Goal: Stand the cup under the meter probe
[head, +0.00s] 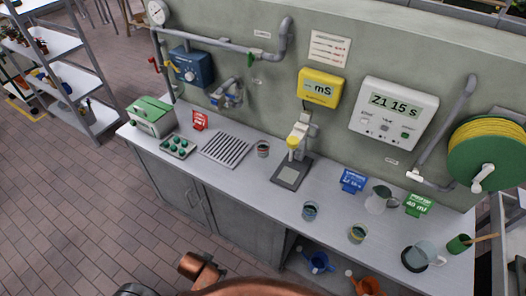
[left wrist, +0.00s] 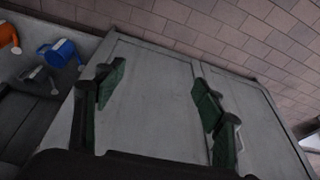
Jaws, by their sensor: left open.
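The meter probe (head: 293,143), with a yellow top, hangs on a stand above a dark base with a grey plate (head: 289,175), and the plate looks empty. The yellow meter (head: 321,88) on the wall reads "mS". Small clear cups with coloured bands stand on the counter: one (head: 263,149) left of the probe stand, one (head: 310,211) near the front edge and one (head: 358,233) further right. Which cup the task means, I cannot tell. My left gripper (left wrist: 157,77) is open and empty, facing the grey cabinet doors below the counter. My right gripper is not in view.
Watering cans (head: 318,262) sit below.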

